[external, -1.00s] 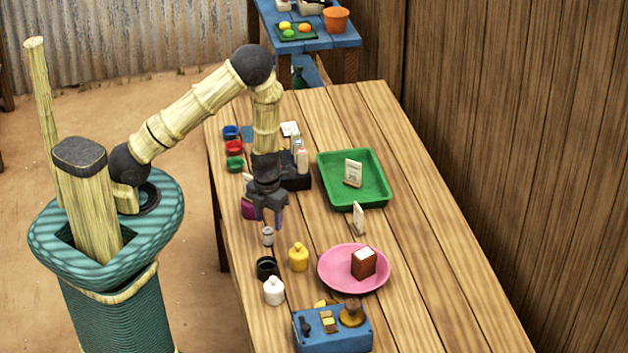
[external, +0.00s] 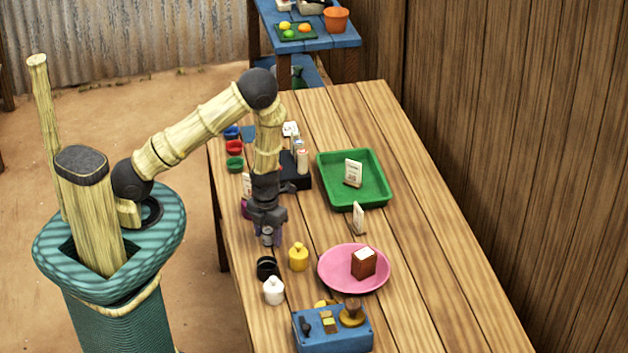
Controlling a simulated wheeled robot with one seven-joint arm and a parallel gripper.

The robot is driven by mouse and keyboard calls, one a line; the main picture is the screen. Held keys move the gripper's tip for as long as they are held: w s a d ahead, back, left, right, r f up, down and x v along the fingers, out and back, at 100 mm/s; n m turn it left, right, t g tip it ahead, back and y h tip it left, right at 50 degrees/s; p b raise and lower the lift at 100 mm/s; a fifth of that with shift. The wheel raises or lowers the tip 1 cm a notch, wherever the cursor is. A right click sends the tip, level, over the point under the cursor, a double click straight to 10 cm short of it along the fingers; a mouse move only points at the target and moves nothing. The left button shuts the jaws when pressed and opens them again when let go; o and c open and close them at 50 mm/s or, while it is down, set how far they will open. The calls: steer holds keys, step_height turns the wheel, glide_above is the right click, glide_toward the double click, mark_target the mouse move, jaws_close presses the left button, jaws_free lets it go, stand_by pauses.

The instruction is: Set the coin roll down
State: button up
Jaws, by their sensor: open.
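A small grey-white cylinder (external: 267,239), which looks like the coin roll, stands upright on the table near its left edge. My gripper (external: 267,232) is open and pointing down, with its fingers low around the upper part of the cylinder. The fingers partly cover it, and whether they touch it cannot be told.
A black cup (external: 267,268), a white bottle (external: 274,291) and a yellow bottle (external: 298,257) stand close in front. A pink plate (external: 331,283) holds a brown block (external: 363,263). A black rack (external: 290,170) with upright rolls is behind. The green tray (external: 376,204) lies right.

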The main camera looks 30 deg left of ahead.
mark_target(268, 230)
steer(key=shift+f, duration=0.15)
stand_by(0.4)
jaws_close()
step_height(268, 230, up, 10)
steer(key=p, duration=0.7)
steer(key=shift+p, duration=0.35)
